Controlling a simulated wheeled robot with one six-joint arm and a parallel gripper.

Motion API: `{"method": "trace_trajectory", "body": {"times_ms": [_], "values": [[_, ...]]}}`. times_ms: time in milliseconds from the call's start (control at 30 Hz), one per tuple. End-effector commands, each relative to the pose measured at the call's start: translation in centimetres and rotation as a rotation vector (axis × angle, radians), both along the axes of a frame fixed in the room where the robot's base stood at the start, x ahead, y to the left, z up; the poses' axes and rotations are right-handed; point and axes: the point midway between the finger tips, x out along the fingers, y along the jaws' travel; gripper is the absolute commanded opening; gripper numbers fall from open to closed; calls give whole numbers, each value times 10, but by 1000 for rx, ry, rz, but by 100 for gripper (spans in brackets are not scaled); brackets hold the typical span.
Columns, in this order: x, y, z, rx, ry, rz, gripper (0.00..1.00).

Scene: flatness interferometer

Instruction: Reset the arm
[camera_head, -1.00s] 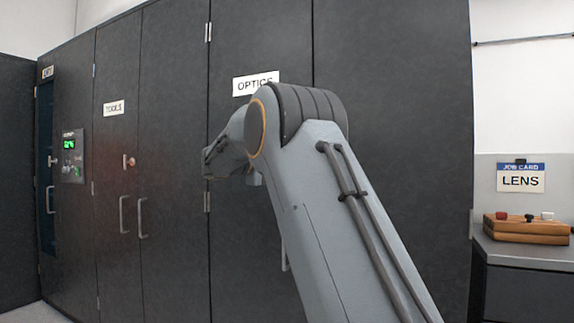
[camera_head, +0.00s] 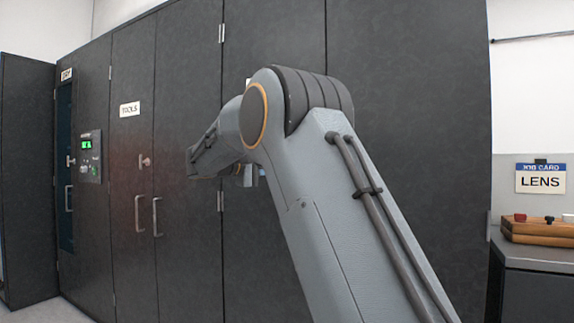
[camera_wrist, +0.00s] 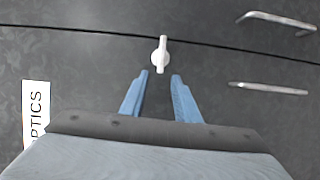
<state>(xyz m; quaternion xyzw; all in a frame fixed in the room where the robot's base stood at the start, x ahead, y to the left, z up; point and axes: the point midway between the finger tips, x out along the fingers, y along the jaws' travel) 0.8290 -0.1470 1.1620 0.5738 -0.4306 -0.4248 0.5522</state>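My arm reaches up across the middle of the head view, bent at the elbow, with its far end pointing left in front of dark cabinet doors (camera_head: 400,100). My gripper (camera_wrist: 159,75) shows in the wrist view with its two blue fingers apart and nothing between them. Just beyond the fingertips is a pale turn handle (camera_wrist: 161,55) on the dark cabinet front, near a door seam. I see a gap between the fingertips and the handle in the picture, but cannot tell the depth.
An OPTICS label (camera_wrist: 37,115) and two bar handles (camera_wrist: 268,88) are on the cabinet front. A counter (camera_head: 545,257) at right holds a wooden box (camera_head: 535,232) under a LENS card (camera_head: 540,180).

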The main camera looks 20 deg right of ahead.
Motion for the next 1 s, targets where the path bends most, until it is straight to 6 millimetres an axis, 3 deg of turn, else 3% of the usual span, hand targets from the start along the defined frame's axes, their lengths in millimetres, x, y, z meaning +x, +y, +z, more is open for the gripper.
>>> {"method": "trace_trajectory", "body": {"times_ms": [400, 533, 667, 800, 1000], "values": [[0, 0, 0, 2, 1, 0, 29], [-10, 3, -16, 57, 35, 13, 29], [-42, 18, -67, 228, 134, 50, 29], [-100, 47, -138, 467, 255, 91, 29], [-196, 100, -225, 791, 375, 118, 29]]}}
